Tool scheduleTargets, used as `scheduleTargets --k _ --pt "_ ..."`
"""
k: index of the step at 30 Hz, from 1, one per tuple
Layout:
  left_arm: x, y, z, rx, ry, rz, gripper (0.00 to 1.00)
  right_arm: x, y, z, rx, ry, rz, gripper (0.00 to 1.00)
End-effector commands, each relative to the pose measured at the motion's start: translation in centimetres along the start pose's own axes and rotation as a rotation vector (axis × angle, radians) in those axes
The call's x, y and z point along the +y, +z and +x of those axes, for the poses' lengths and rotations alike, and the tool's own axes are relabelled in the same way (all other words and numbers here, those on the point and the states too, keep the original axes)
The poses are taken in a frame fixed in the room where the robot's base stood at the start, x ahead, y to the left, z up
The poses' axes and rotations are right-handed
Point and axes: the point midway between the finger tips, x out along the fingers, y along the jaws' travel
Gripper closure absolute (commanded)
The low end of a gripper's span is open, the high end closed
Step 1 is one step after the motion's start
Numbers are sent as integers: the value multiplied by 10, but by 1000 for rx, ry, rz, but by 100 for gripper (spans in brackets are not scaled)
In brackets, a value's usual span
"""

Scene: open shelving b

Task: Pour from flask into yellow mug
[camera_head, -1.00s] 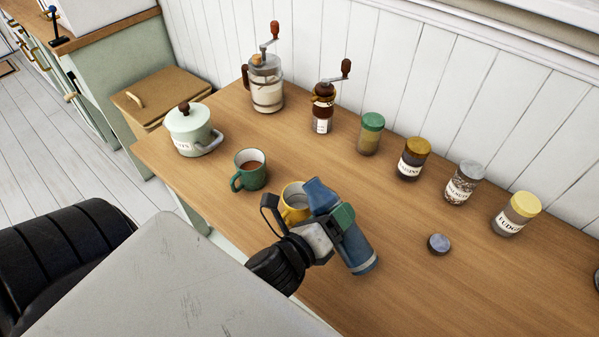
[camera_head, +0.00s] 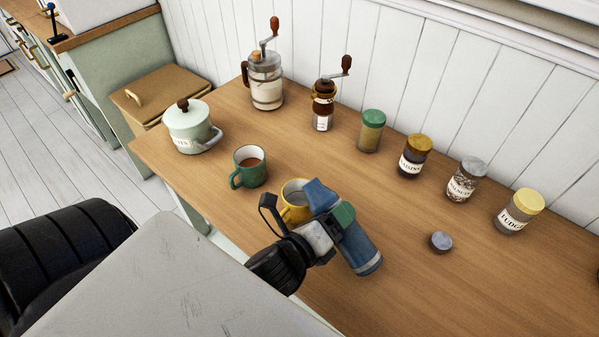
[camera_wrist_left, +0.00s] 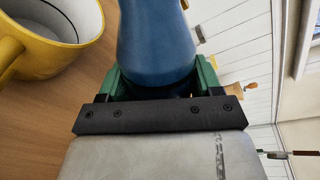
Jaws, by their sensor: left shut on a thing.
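The blue flask (camera_head: 357,249) is held by my left gripper (camera_head: 338,224), which is shut around its body. The flask is tilted, with its narrower end up and to the left, beside and partly over the yellow mug in the head view. The yellow mug (camera_head: 290,213) stands upright on the counter, partly hidden behind the gripper and flask. In the left wrist view the flask (camera_wrist_left: 155,40) sits between the green fingers (camera_wrist_left: 160,82), and the mug (camera_wrist_left: 70,58) is at the upper left, its white inside looking empty. No stream of liquid shows. My right gripper is not in view.
A green mug (camera_head: 246,174) with brown liquid stands left of the yellow mug. A pale lidded pot (camera_head: 186,130), a glass grinder jar (camera_head: 266,88) and several lidded jars stand farther back. A small round lid (camera_head: 441,241) lies right of the flask. The counter's right front is clear.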

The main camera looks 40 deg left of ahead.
Motion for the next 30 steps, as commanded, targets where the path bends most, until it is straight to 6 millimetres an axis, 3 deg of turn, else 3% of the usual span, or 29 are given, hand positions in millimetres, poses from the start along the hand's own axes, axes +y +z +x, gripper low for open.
scheduleTargets --k 30 --pt "-1 -2 0 16 -5 -102 82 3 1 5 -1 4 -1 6"
